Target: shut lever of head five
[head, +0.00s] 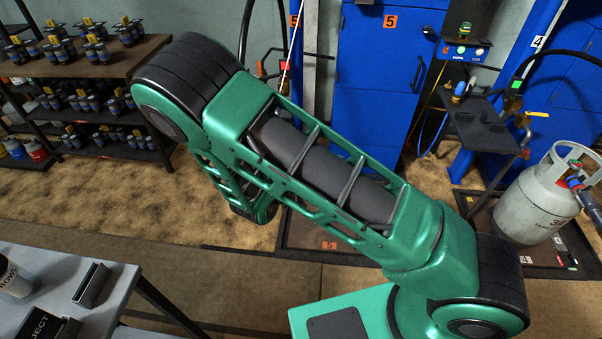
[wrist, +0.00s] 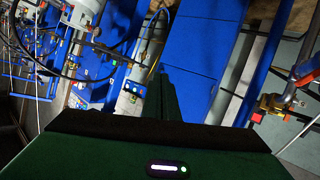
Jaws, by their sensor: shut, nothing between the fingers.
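The station marked with orange 5 labels is at top centre in the head view, at a blue cabinet (head: 385,65). A black hose (head: 246,30) hangs at its left, by a small red-orange part (head: 284,66); my arm covers much of the area below. No lever of head five can be made out clearly there. In the wrist view a brass fitting with a red part (wrist: 260,115) is at the right; I cannot tell which head it belongs to. My gripper (wrist: 166,82) is shut and empty, pointing toward blue panels; it is hidden in the head view.
Station 4 at the right has a grey gas cylinder (head: 535,200) and a yellow lever (head: 535,114). A shelf (head: 95,70) with several valves stands at the left. A grey table (head: 60,275) is at lower left. Open floor (head: 190,210) lies between.

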